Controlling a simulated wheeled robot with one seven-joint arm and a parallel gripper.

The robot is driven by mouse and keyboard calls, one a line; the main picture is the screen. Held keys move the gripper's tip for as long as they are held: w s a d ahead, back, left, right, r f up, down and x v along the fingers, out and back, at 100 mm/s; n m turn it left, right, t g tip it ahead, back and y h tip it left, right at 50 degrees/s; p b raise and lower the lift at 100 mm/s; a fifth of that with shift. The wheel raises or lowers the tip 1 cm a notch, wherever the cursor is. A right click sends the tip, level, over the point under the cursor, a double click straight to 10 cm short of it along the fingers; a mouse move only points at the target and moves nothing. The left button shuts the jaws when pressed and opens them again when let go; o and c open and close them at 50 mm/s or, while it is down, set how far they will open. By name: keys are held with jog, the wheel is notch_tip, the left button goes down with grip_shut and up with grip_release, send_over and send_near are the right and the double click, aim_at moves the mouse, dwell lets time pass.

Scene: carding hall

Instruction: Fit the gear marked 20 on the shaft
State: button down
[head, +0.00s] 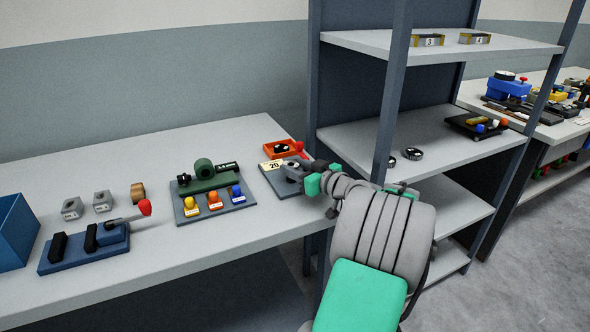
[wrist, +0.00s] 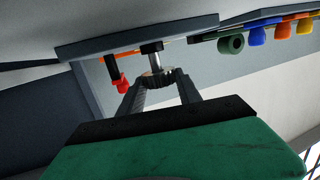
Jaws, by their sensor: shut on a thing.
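My gripper (head: 298,170) is at the dark board (head: 268,181) near the right end of the bench. In the wrist view my gripper (wrist: 157,76) is shut on a small metallic piece (wrist: 158,71), seemingly the gear. Most of it is hidden by the fingers, and no number on it is readable. The bright shaft (wrist: 152,48) stands out from the board (wrist: 137,36) and lines up with the fingertips. I cannot tell whether the gear is around the shaft or just off its end. A pale plate marked 20 (head: 273,164) is on the board.
A red knob on a black stem (wrist: 122,84) is close beside my fingers. A green fixture (head: 203,180) with coloured pieces stands left.

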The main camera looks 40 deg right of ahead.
jog(key=shift+f, duration=0.65)
jog(key=c, duration=1.3)
grip_release()
jog(key=o, duration=0.5)
jog(key=shift+s+a+f, duration=0.1)
jog(key=shift+f, duration=0.2)
jog(key=shift+c, duration=0.2)
jog(key=shift+r+p, duration=0.3)
jog(key=shift+r, duration=0.1)
jog(key=shift+r+p, duration=0.55)
jog(key=shift+p, duration=0.2)
jog(key=s, duration=0.4)
jog(key=s+r, duration=0.1)
jog(key=s, duration=0.2)
jog(key=s+r+b, duration=0.1)
jog(key=s, duration=0.3)
jog(key=shift+s, duration=0.3)
